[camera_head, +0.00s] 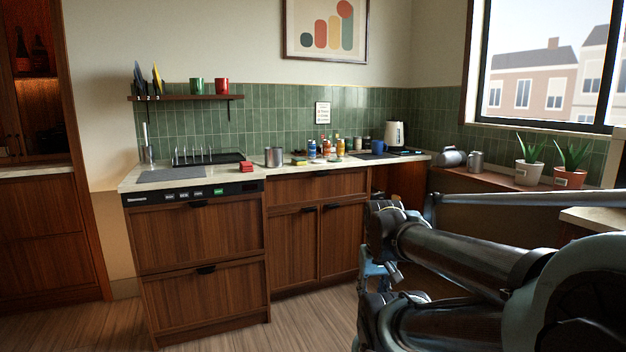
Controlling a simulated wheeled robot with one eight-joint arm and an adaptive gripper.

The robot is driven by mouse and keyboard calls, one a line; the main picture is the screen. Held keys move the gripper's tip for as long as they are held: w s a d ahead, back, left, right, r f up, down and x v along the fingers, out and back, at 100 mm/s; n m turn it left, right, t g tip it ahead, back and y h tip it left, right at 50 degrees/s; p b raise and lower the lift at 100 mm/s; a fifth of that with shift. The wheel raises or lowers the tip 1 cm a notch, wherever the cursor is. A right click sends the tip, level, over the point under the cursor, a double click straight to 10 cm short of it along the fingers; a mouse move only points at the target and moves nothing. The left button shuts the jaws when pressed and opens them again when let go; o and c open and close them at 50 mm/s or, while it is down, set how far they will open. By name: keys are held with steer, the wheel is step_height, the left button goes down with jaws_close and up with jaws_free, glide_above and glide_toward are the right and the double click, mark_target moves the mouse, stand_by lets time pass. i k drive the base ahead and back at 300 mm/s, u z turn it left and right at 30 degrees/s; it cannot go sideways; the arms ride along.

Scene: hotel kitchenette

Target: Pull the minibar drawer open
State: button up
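A wooden unit with a black control strip (192,194) stands left of centre. It has an upper drawer front (200,238) and a lower drawer front (207,303), each with a dark handle at its top edge. The upper handle (198,204) and lower handle (206,269) are both uncovered. Both fronts look shut; no label readable here tells which is the minibar drawer. My arm reaches in from the right, with its near end to the right of the unit and apart from it in the picture. My gripper's fingers cannot be made out among the arm parts.
A two-door cabinet (292,242) with a drawer front (317,187) adjoins on the right. The worktop (255,176) holds a dish rack (208,158), a metal pot (274,157), bottles and a kettle (394,134). The wooden floor (310,320) before the cabinets is clear.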

mark_target(288, 190)
steer(key=u, duration=0.05)
steer(key=i, duration=1)
steer(key=z, duration=0.05)
